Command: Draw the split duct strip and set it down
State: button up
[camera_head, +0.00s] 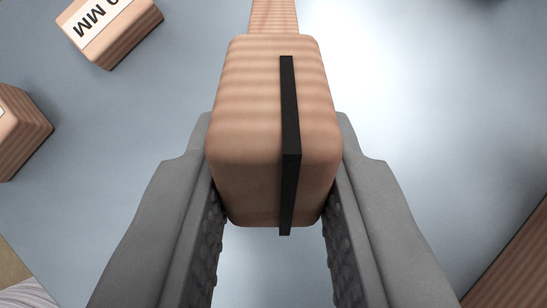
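A wood-grained block with rounded corners (245,130) fills the middle of the view. A thin black strip (291,155) runs down its upper face and over its near end, right of centre. I take this block to be the split duct strip, but no label shows on it. My gripper (274,165) has one grey finger along each side of the block. Both ribbed pads lie against its sides, and the fingertips are partly hidden by it. I cannot tell how far the block is above the surface.
A narrow wooden piece (274,15) shows just beyond the block; I cannot tell whether they join. A labelled wooden block (125,38) lies at upper left, another (18,132) at the left edge, and a wooden piece (515,265) at lower right. The grey-blue surface (430,110) is clear on the right.

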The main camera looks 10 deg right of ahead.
aim_at(274, 236)
jog(key=shift+s+a+f, duration=0.15)
jog(key=shift+s+f, duration=0.45)
jog(key=shift+f, duration=0.35)
dwell(0.4)
jog(key=shift+s+a+f, duration=0.1)
jog(key=shift+s+f, duration=0.25)
jog(key=shift+f, duration=0.4)
jog(key=shift+s+f, duration=0.3)
jog(key=shift+f, duration=0.4)
jog(key=shift+s+a+f, duration=0.1)
jog(key=shift+s+f, duration=0.05)
jog(key=shift+f, duration=0.7)
jog(key=o, duration=0.7)
jog(key=shift+s+f, duration=0.1)
jog(key=shift+c, duration=0.2)
